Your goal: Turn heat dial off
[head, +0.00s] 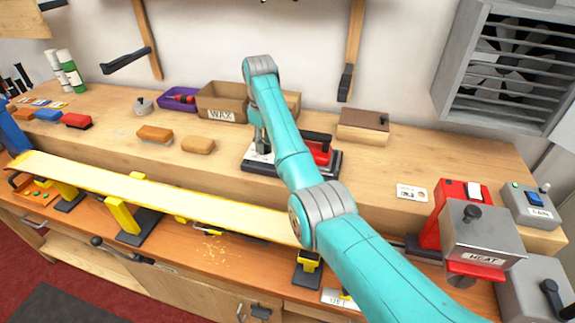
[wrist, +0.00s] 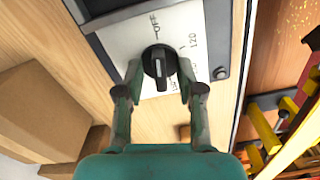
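The heat dial (wrist: 159,66) is a round black knob with a raised grip bar and a pale mark. It sits on a white plate (wrist: 122,38) printed with OFF and 120. In the head view my arm hides the dial and most of my gripper. The dark-based unit (head: 328,168) with a red body and black handle shows beside my arm.
A brown WAX box (head: 222,103) and a wooden box (head: 363,128) stand nearby. A red and grey HEAT machine (head: 483,236) is at the right, beside a grey switch box (head: 530,205). A long yellow ski (head: 150,193) lies along the front on yellow supports.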

